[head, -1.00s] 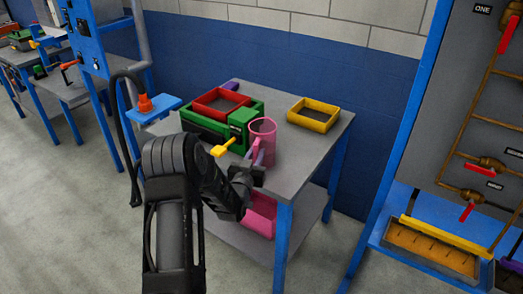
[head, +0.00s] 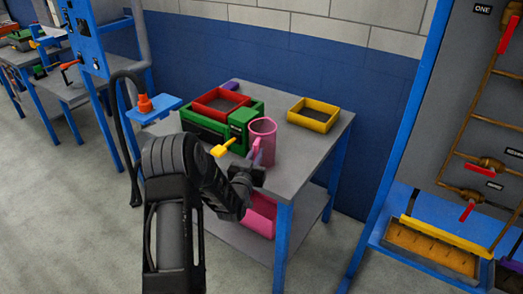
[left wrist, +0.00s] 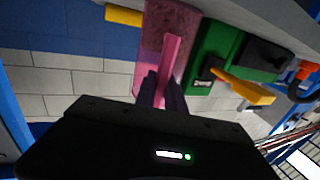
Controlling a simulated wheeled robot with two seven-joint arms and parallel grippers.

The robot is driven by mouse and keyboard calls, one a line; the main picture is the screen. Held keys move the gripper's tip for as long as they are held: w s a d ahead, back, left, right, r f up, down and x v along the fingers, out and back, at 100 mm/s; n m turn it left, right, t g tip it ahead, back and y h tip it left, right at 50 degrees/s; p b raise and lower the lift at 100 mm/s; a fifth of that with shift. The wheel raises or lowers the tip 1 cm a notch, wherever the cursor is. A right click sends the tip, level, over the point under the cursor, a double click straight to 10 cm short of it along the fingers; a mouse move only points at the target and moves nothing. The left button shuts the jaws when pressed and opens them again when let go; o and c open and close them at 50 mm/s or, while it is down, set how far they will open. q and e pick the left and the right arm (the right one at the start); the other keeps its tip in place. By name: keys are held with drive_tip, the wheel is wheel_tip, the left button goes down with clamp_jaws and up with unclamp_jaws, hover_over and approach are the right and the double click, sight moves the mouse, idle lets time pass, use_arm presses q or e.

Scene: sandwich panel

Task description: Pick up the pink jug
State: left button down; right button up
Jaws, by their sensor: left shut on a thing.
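The pink jug (head: 262,144) stands upright on the grey table (head: 306,160), near its front edge. My left gripper (head: 253,166) is at the jug's near side, shut on its handle. In the left wrist view the pink handle (left wrist: 171,60) runs between the two dark fingers (left wrist: 160,88), with the jug body (left wrist: 165,30) behind it. The fingertips are partly hidden in the head view. My right gripper is not in view.
A green box (head: 205,131) with a yellow lever (head: 224,147) and a red tray (head: 220,91) stands left of the jug. A yellow tray (head: 314,126) lies behind right. A pink bin (head: 262,214) sits on the lower shelf. The tabletop right of the jug is clear.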

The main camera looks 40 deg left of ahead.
use_arm(q)
drive_tip(key=shift+r, duration=0.15)
idle(0.7)
wheel_tip(320, 180, up, 18)
drive_tip(key=b, duration=0.2)
drive_tip(key=shift+b, duration=0.35)
idle(0.7)
drive_tip(key=shift+d+f, duration=0.1)
drive_tip(key=shift+f, duration=0.1)
idle(0.6)
